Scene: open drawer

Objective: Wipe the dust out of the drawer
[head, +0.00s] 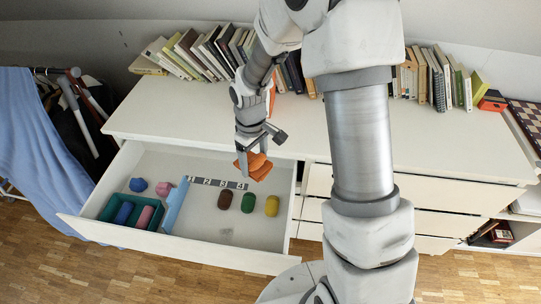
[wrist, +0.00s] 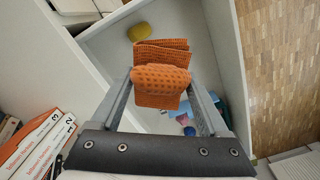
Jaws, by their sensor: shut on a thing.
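The open white drawer (head: 180,240) extends from the white dresser. My gripper (head: 254,152) is shut on a folded orange cloth (head: 258,168), held over the drawer's back right part. In the wrist view the waffle-textured cloth (wrist: 162,88) sits between the two fingers of my gripper (wrist: 160,80) and hides part of the drawer (wrist: 110,45). I cannot tell the cloth's height above the drawer floor. A faint grey patch (head: 226,233), perhaps dust, shows on the floor near the front.
Brown (head: 225,199), green (head: 248,202) and yellow (head: 272,206) lumps lie below a numbered strip (head: 217,183). Left are a blue divider (head: 175,205), a teal tray (head: 103,212) with blue and pink pieces, and loose blue and pink lumps. Books (head: 205,52) line the dresser top.

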